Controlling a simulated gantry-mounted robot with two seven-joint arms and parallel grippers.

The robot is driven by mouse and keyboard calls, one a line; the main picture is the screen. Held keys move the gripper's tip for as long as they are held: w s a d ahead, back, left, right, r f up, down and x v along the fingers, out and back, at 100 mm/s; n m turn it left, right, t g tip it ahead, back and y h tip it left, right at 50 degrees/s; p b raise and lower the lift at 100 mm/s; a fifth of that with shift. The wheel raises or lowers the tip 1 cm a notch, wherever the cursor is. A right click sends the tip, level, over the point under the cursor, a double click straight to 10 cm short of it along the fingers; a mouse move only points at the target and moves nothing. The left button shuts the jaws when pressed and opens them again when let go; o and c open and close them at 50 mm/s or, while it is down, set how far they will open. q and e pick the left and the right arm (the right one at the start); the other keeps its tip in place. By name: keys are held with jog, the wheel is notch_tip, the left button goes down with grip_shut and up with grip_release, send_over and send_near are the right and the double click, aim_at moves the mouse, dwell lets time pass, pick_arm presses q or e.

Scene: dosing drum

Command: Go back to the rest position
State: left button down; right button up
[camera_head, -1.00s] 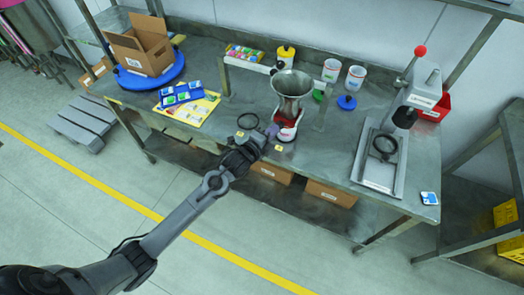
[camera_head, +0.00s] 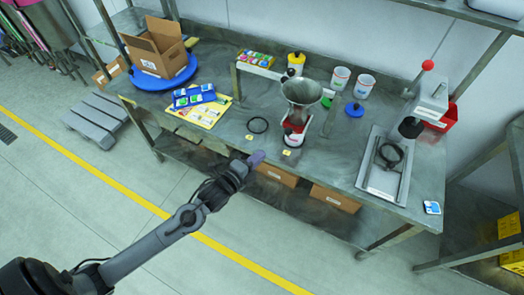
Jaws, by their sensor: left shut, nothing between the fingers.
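My left gripper (camera_head: 255,159) is shut and empty. It shows just in front of the workbench's front edge, apart from the things on the bench (camera_head: 330,165). The dosing drum's steel hopper (camera_head: 301,93) stands on a red and white base (camera_head: 294,134) behind and to the right of the gripper. My right gripper is out of view.
A press-like stand (camera_head: 386,165) occupies the bench's right side. A cardboard box (camera_head: 153,47) sits on a blue round turntable (camera_head: 165,80) at the left. White tubs (camera_head: 363,86) stand at the back. Open floor lies in front of the bench.

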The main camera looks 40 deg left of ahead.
pick_arm(q)
jog(key=s+d+f+n+g, duration=0.2)
jog(key=s+n+g, duration=0.25)
jog(key=s, duration=0.35)
jog(key=s+d+f+n+g+y, duration=0.1)
jog(key=s+d+f+n+g, duration=0.1)
jog(key=s+n+g, duration=0.5)
jog(key=s+d+f+n+g, duration=0.15)
jog(key=s+n, duration=0.35)
jog(key=s, duration=0.5)
jog(key=w+p+v, duration=0.2)
jog(key=p+v, duration=0.9)
jog(key=p, duration=0.1)
jog(key=w+r+p+v, duration=0.1)
jog(key=w+p+v, duration=0.2)
jog(key=p+v, duration=0.8)
jog(key=shift+w+d+r+t+p, duration=0.4)
jog(key=shift+d+r+p, duration=0.1)
jog(key=shift+r+p, duration=0.1)
